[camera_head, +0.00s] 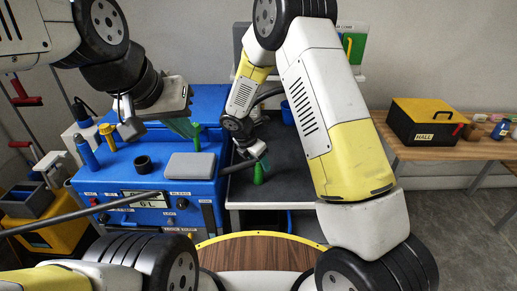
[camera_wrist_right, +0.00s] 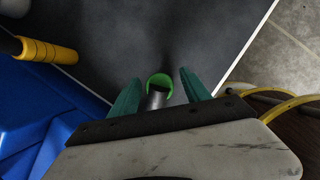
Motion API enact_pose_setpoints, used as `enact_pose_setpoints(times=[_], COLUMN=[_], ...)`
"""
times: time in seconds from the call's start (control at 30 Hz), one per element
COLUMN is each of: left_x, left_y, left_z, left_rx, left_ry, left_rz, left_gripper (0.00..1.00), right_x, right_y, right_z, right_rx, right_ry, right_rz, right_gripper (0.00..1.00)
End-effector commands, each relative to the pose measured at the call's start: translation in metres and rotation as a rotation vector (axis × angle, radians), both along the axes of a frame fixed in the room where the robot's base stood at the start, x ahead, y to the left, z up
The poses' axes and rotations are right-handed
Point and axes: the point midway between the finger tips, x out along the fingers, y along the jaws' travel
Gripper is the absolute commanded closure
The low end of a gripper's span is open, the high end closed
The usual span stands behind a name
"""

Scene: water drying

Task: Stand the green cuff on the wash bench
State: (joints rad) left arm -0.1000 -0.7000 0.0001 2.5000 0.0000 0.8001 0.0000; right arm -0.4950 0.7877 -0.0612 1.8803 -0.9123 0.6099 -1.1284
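The green cuff (camera_head: 258,174) stands on the dark top of the wash bench (camera_head: 292,178). In the right wrist view the cuff (camera_wrist_right: 160,82) shows as a green ring with a grey cylindrical shape at its opening; I cannot tell whether that is inside it. My right gripper (camera_wrist_right: 160,92) is open, with one teal finger on each side of the ring and gaps visible. In the head view my right gripper (camera_head: 262,161) is right at the cuff. My left gripper (camera_head: 184,127) is over the blue machine, beside a green piece (camera_head: 196,137); its finger gap is hidden.
The blue machine (camera_head: 150,180) carries a blue bottle (camera_head: 87,153), a yellow piece (camera_head: 107,137), a black ring (camera_head: 142,163) and a grey block (camera_head: 190,166). A yellow-handled bar (camera_wrist_right: 48,51) lies near the right gripper. A toolbox (camera_head: 428,122) stands on the right table.

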Motion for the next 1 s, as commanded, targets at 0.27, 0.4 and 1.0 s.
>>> enact_pose_setpoints(times=[0.27,0.4,1.0], left_x=[0.000,0.000,0.000], left_y=[0.000,0.000,0.000], left_z=[0.000,0.000,0.000], left_rx=[0.000,0.000,0.000], left_ry=[0.000,0.000,0.000], left_rz=[0.000,0.000,0.000], left_gripper=[1.00,1.00,1.00], right_x=[0.000,-0.005,-0.033], right_y=[0.001,0.007,0.030], right_z=[0.005,0.024,0.116], right_rx=[0.001,0.004,0.008], right_ry=[-0.001,-0.004,-0.005], right_rz=[0.001,0.001,-0.015], right_gripper=[0.45,0.45,0.45])
